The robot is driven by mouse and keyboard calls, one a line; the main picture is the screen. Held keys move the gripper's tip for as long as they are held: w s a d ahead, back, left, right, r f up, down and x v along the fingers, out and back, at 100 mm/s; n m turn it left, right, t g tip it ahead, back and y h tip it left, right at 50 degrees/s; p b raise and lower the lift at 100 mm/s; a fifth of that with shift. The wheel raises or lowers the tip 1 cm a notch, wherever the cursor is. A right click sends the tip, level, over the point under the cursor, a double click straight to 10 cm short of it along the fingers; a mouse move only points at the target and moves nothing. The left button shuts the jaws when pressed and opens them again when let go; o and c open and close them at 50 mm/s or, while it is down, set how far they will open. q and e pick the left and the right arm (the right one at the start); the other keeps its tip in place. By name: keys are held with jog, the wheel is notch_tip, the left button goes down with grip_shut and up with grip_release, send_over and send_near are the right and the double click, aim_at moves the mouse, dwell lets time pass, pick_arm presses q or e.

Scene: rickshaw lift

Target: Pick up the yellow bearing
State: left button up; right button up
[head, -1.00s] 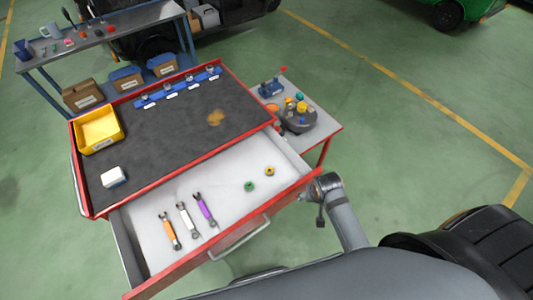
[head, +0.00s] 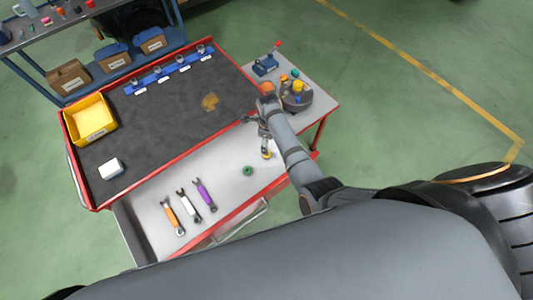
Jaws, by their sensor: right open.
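The yellow bearing (head: 266,154) lies in the open drawer (head: 230,180), near its right end, and is partly hidden by my right gripper. My right gripper (head: 265,146) comes in from the right, points down, and is open just above or around the bearing; the head view does not show whether it touches it. A green bearing (head: 248,170) lies a little to the left and nearer. My left gripper is not in view.
Orange (head: 173,215), white (head: 188,206) and purple (head: 205,195) wrenches lie in the drawer's left part. The red-edged cart top (head: 165,115) behind carries a yellow bin (head: 91,118) and a white block (head: 111,168). A side table (head: 318,105) stands at the right.

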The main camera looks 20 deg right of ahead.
jog(key=shift+m, duration=0.4)
jog(key=f+b, duration=0.1)
jog(key=b, duration=0.1)
jog(key=f+b, duration=0.1)
jog(key=f, duration=0.1)
jog(key=f+b, duration=0.2)
jog(key=shift+w+a+f+b, duration=0.15)
jog(key=shift+a+f+b, duration=0.1)
jog(key=shift+a+b, duration=0.1)
jog(key=f+b, duration=0.1)
jog(key=b, duration=0.1)
jog(key=f+b, duration=0.4)
jog(key=b, duration=0.1)
jog(key=shift+w+d+f, duration=0.2)
jog(key=shift+d, duration=0.05)
jog(key=shift+r, duration=0.15)
jog(key=shift+c, duration=0.2)
jog(key=c, duration=1.2)
